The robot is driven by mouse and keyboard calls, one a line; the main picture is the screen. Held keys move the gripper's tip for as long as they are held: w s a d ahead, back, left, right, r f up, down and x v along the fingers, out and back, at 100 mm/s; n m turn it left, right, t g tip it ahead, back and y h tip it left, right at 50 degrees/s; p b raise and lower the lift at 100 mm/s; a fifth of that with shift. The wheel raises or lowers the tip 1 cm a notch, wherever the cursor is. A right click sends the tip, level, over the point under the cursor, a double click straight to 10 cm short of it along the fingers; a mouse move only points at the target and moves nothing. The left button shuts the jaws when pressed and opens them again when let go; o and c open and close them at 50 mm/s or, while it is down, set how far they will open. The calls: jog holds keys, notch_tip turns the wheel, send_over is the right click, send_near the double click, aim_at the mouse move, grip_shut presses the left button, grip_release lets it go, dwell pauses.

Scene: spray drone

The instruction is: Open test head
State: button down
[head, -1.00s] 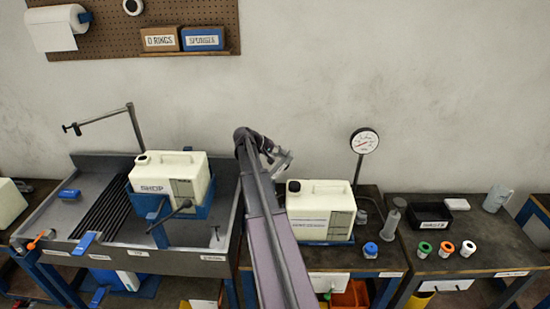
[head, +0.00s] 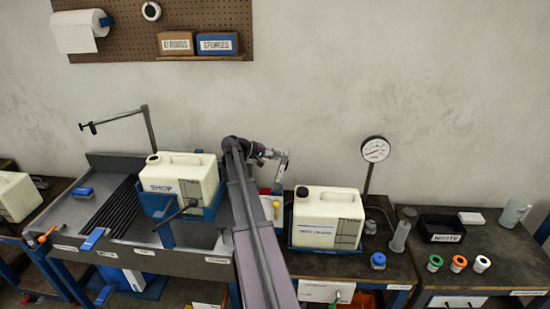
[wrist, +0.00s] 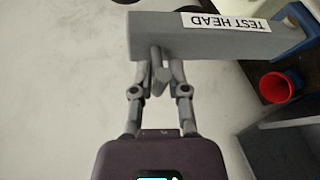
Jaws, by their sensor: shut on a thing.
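In the wrist view, a grey bar labelled TEST HEAD (wrist: 160,28) runs across the top, its label upside down. A grey handle (wrist: 156,60) sticks out from its lower side. My gripper (wrist: 161,72) is shut on this handle, a finger on each side, with a pointed grey tip between them. In the head view my gripper (head: 280,160) is small, by the wall above the gap between the sink and the middle bench. The test head is hard to make out there.
A white SHOP tank (head: 180,182) stands left of my arm, another white tank (head: 327,218) right of it. A dial gauge (head: 375,150) stands behind. A red cup (wrist: 277,86) shows right in the wrist view. Bottles and coloured caps stand on the right benches.

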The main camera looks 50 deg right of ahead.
jog(key=shift+a, duration=0.15)
dwell(0.4)
jog(key=c, duration=0.7)
grip_release()
jog(key=shift+w, duration=0.2)
